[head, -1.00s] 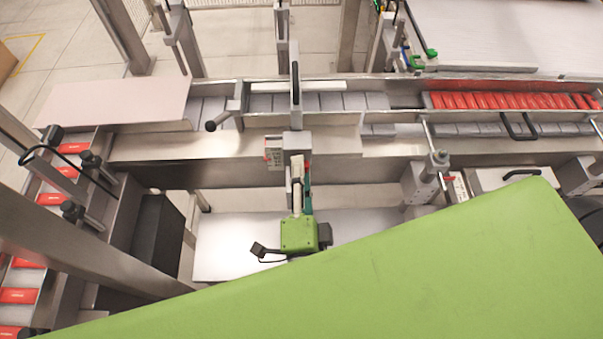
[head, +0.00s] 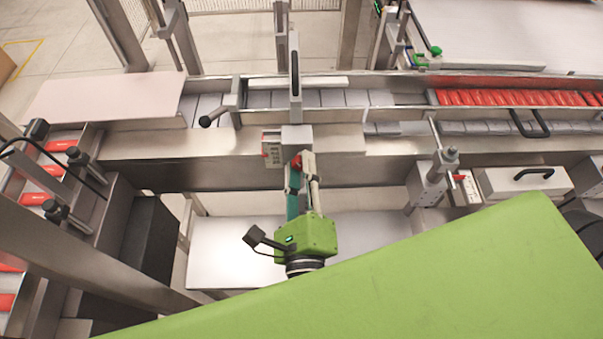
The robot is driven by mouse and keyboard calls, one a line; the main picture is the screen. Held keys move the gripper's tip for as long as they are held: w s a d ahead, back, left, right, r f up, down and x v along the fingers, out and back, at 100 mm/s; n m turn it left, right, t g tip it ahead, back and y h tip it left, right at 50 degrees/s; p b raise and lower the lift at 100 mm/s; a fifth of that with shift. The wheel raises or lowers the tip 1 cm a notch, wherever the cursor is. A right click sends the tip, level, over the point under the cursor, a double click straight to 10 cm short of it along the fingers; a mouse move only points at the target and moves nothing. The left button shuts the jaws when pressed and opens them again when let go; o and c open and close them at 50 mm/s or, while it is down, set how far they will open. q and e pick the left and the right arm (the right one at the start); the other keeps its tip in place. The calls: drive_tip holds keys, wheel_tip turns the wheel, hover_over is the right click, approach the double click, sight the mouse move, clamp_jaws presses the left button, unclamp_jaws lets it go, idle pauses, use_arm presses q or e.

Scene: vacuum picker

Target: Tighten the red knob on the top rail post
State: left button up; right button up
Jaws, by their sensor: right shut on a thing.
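The top rail post (head: 295,68) is a grey upright with a dark slot, standing at the middle of the conveyor. The red knob (head: 308,161) is at its lower front, mostly hidden by fingers. My right gripper (head: 301,164), with a green body and a small camera on a bracket, reaches up to it from below. Its fingers are shut on the red knob. My left gripper is not in view.
A scale block (head: 272,148) with a small red pointer is left of the post. Another clamp post (head: 437,177) stands to the right, with a black-handled cover (head: 525,182) beyond it. Red packs (head: 515,98) fill the right lane. A grey rail with a black-ended lever (head: 207,121) is at left.

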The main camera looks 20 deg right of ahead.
drive_tip(key=m+b, duration=0.3)
drive_tip(key=m, duration=0.1)
drive_tip(key=shift+r, duration=0.1)
drive_tip(key=shift+r+m, duration=0.1)
drive_tip(key=shift+m, duration=0.4)
drive_tip(key=shift+r+m, duration=0.15)
drive_tip(key=shift+m, duration=0.15)
drive_tip(key=o, duration=1.1)
drive_tip(key=shift+c, duration=0.2)
drive_tip(key=shift+o, duration=0.2)
drive_tip(key=shift+w+f, duration=0.15)
drive_tip(key=shift+f, duration=0.05)
